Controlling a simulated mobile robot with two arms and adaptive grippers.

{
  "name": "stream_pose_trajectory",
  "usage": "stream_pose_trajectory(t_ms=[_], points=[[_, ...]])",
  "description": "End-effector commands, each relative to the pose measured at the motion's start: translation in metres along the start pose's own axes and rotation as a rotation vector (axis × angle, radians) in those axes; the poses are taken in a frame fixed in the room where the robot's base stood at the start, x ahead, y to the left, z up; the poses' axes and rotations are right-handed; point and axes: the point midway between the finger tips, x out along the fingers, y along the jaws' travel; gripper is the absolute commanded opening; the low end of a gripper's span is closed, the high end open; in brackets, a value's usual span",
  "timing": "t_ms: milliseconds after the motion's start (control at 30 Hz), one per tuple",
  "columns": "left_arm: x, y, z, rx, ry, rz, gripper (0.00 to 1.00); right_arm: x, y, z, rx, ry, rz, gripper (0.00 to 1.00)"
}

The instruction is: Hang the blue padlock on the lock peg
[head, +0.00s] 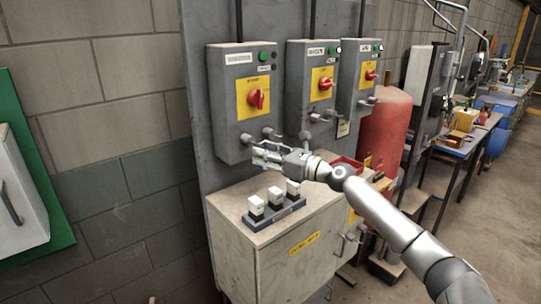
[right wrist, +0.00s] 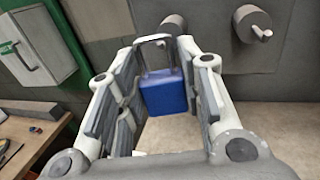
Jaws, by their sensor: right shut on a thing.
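The blue padlock (right wrist: 166,92) is between the fingers of my right gripper (right wrist: 160,55) in the right wrist view. Its grey shackle (right wrist: 155,40) points up toward the wall side. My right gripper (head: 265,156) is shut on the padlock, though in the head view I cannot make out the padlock. The gripper is just below the leftmost switch box (head: 230,125). A grey peg (head: 270,133) shows at that box's lower right, just above the gripper. In the right wrist view a round peg (right wrist: 252,23) is right of the padlock, apart from it. My left gripper is not in view.
A white cabinet (head: 235,205) stands below, with a dark rack (head: 275,222) of several white-topped blocks on it. Two more switch boxes (head: 312,85) are to the right, then a red tank (head: 385,130). A red tray (head: 347,165) lies behind my arm.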

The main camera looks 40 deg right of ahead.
Motion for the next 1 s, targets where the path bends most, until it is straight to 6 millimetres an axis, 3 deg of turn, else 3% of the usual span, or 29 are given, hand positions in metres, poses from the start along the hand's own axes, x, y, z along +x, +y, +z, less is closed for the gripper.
stream_pose_trajectory(t_ms=[433, 600, 1000], points=[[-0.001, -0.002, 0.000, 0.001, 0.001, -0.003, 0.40, 0.027, -0.007, -0.001, 0.000, -0.002, 0.000, 0.10], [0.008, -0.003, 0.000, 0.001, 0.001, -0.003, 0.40, 0.034, -0.008, -0.008, 0.000, -0.001, 0.001, 0.10], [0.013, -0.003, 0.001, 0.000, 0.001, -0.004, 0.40, 0.040, -0.009, -0.011, 0.000, 0.001, 0.003, 0.10]])
